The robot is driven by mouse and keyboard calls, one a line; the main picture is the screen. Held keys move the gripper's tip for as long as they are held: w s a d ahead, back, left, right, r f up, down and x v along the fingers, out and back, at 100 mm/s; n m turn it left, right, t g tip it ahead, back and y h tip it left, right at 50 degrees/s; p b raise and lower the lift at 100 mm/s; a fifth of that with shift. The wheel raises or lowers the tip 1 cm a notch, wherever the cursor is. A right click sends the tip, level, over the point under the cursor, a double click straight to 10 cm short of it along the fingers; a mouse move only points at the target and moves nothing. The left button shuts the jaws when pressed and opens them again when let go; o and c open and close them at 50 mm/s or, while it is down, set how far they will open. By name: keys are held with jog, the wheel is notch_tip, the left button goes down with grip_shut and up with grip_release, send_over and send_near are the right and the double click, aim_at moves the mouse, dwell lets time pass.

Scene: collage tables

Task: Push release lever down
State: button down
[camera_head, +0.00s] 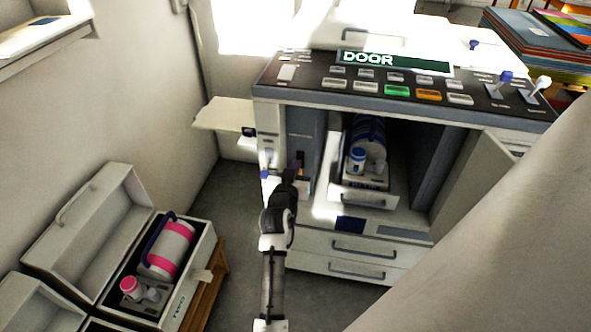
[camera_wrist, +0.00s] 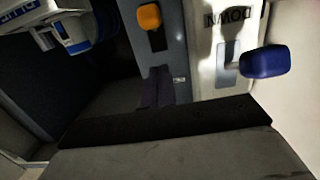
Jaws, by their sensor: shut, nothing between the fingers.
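A lever with a blue knob (camera_wrist: 265,62) stands out from a pale panel marked DOWN (camera_wrist: 229,20), at the upper right of the wrist view. A lever with an orange knob (camera_wrist: 148,17) sits in a dark slot to its left. No label names either as the release lever. My gripper (camera_head: 294,172) is shut and empty at the front left of the printer-like machine (camera_head: 300,95), close to the levers. The wrist view shows its dark fingers (camera_wrist: 158,88) below the orange knob, apart from the blue knob. The head view does not show clearly whether the gripper touches anything.
The machine's door (camera_head: 475,175) stands open at the right, and a blue cartridge (camera_head: 358,158) sits on a pulled-out tray inside. An open case (camera_head: 188,285) with a pink-banded cartridge (camera_head: 168,248) stands at lower left. A side flap (camera_head: 222,113) sticks out left.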

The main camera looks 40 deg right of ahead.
jog(key=s+a+f+b, duration=0.4)
jog(key=s+a+f, duration=0.1)
jog(key=a+f, duration=0.1)
jog(key=shift+s+f, duration=0.1)
jog(key=shift+f, duration=0.05)
dwell(0.5)
